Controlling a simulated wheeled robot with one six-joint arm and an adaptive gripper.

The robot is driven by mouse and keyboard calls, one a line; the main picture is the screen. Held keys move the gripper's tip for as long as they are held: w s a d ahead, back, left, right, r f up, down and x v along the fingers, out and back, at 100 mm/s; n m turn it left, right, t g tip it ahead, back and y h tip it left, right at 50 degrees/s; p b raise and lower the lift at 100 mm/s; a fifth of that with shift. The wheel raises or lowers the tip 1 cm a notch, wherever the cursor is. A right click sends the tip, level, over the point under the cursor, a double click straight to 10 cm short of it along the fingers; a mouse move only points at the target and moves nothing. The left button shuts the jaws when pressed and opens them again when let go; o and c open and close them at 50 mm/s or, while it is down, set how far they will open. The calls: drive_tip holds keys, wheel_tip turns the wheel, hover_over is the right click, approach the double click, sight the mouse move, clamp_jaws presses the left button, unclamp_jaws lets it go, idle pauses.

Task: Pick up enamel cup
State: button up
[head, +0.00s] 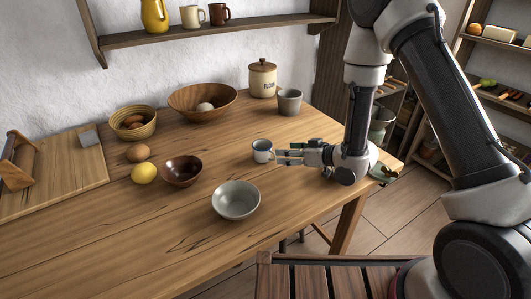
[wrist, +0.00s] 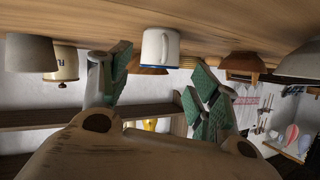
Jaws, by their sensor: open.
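The enamel cup (head: 262,151), small and white with a blue rim, stands on the wooden table in the head view. My gripper (head: 279,156) is low over the table just right of the cup, fingers pointing left at it. The gripper is open and empty. I cannot tell whether a fingertip touches the cup.
A grey bowl (head: 236,202) stands in front of the cup and a dark bowl (head: 181,172) to its left. A grey tumbler (head: 289,103) and a flour canister (head: 262,80) stand behind. A lemon (head: 144,173) lies left. The front left tabletop is clear.

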sight(265, 153)
drive_tip(key=x, duration=0.7)
drive_tip(key=shift+s+a+r, duration=0.1)
drive_tip(key=shift+a+r, duration=0.05)
clamp_jaws()
